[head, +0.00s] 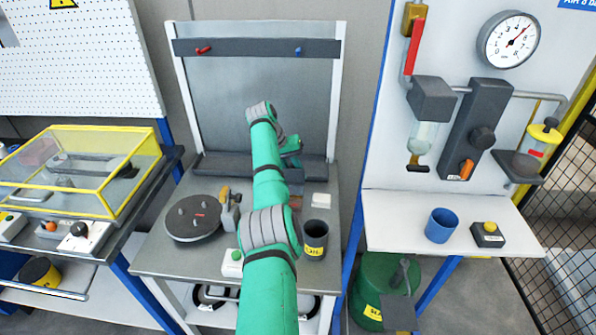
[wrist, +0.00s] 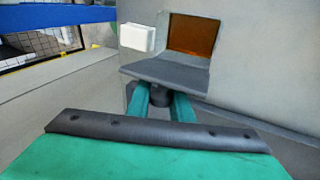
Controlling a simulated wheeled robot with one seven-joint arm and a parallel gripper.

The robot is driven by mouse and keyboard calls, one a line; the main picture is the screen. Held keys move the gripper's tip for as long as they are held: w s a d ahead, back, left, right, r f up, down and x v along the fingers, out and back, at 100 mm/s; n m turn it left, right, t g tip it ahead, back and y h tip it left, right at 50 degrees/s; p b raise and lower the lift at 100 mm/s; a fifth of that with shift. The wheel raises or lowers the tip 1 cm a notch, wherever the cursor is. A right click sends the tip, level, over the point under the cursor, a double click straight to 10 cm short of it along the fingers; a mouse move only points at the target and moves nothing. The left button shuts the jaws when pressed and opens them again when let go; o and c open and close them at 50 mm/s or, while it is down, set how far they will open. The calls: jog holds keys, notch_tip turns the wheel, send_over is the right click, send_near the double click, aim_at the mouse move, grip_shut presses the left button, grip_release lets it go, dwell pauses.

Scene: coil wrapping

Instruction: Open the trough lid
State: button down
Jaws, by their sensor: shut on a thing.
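My green arm reaches over the middle bench, and my gripper (head: 292,150) is at its back, partly hidden by the arm. In the wrist view, my gripper (wrist: 161,100) is shut on a small dark knob (wrist: 161,94) with a green finger on each side. The knob is on the grey trough lid (wrist: 165,74), which appears tilted. Beyond the lid is a rectangular opening with a brown inside (wrist: 192,35). How far the lid has swung is unclear.
A white block (wrist: 138,37) is beside the opening. A blue cup (head: 440,226) stands on the right shelf.

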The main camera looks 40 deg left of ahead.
dwell(0.6)
jog(key=c, duration=1.6)
grip_release()
jog(key=shift+w+f, duration=0.1)
jog(key=shift+c, duration=0.2)
jog(key=v, duration=1.1)
jog(key=shift+w, duration=0.15)
